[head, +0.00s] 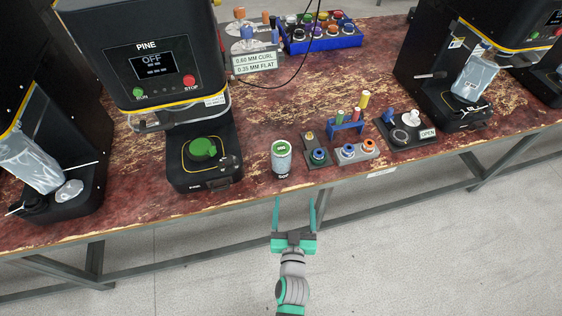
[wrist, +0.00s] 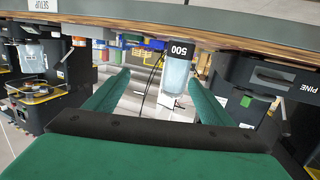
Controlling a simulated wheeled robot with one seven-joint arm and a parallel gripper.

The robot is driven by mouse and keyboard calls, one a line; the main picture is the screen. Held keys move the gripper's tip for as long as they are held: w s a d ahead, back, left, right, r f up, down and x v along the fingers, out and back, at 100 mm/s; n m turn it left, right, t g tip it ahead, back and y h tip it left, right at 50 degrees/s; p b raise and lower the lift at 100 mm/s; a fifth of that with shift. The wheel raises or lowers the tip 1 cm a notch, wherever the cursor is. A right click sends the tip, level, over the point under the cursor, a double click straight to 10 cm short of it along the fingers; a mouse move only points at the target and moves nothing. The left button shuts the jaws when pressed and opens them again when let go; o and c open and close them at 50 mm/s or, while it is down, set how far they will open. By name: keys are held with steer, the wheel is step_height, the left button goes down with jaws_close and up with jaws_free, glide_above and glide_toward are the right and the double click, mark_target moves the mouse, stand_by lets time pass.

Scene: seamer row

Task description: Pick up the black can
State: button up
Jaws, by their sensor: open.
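The only can-like thing near my gripper is an upright container (head: 282,160) with a pale grey body, a green-marked top and a black band at its foot. It stands near the front table edge. It also shows upside down in the wrist view (wrist: 176,75), with "500" on its black band. I see no wholly black can. My gripper (head: 294,203) is open and empty, just off the table's front edge, with its fingers pointing at the table. In the wrist view its green fingers (wrist: 160,80) are apart, the container showing between and beyond them.
A seamer marked PINE (head: 158,65), its display reading OFF, stands left of the container. Small holders with blue, green and orange pieces (head: 345,150) stand close on its right. A blue tray (head: 322,42) is at the back. The worn red table (head: 300,105) is clear behind the container.

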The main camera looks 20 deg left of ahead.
mark_target(281, 165)
steer(key=w+a+r, duration=0.1)
steer(key=w+a, duration=0.1)
steer(key=w, duration=0.1)
steer(key=w+a+r+y, duration=0.1)
steer(key=w+a, duration=0.1)
steer(key=w, duration=0.1)
steer(key=w+a+r+n+y, duration=0.1)
steer(key=w+a, duration=0.1)
steer(key=a, duration=0.1)
steer(key=shift+w, duration=0.4)
steer(key=x, duration=0.4)
steer(key=shift+w+a+r, duration=0.1)
steer(key=shift+w+a, duration=0.05)
steer(key=shift+r+x, duration=0.15)
steer(key=shift+x, duration=1.45)
steer(key=shift+r+x, duration=0.2)
steer(key=shift+x, duration=1.45)
steer(key=shift+c, duration=0.5)
steer(key=c, duration=1)
steer(key=shift+r, duration=0.1)
steer(key=c, duration=0.5)
steer(key=shift+o, duration=0.2)
